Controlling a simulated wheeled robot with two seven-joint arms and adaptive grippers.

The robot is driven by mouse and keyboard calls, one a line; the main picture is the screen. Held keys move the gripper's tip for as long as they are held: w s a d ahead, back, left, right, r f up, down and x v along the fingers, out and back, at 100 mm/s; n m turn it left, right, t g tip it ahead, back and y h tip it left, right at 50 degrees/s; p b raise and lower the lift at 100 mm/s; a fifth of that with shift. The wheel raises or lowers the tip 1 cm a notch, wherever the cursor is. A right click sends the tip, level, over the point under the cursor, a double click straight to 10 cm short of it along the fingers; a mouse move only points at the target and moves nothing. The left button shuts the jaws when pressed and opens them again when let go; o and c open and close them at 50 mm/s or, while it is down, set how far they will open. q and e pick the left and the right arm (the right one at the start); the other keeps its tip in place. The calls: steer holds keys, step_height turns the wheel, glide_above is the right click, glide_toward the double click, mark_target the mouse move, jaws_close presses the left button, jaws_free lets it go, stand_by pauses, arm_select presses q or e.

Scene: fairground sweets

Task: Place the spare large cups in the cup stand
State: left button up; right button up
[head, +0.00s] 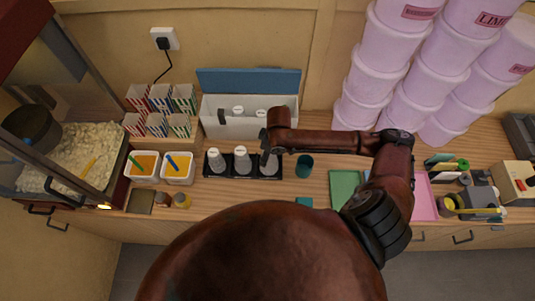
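The black cup stand (229,176) lies on the counter in the middle, with pale grey cups in it: a left cup (215,162), a middle cup (242,162) and a right cup (269,168). More white-topped cups (238,110) show inside the white box (222,131) behind the stand. My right gripper (264,147) points down at the right cup, over its top. I cannot tell if its fingers touch or grip that cup, as the arm and small size hide this. My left gripper is out of view.
A dark teal cup (304,166) stands right of the stand. A blue panel (248,81) stands behind the box. Tall lilac tub stacks (375,55) stand behind my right arm.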

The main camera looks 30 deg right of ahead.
steer(key=shift+f, duration=0.2)
steer(key=o, duration=1.2)
steer(key=shift+c, duration=0.2)
steer(key=shift+r, duration=0.1)
steer(key=r, duration=0.4)
steer(key=s+r, duration=0.1)
steer(key=r, duration=0.3)
steer(key=d+r+b, duration=0.1)
steer(key=r, duration=0.3)
steer(key=shift+s, duration=0.25)
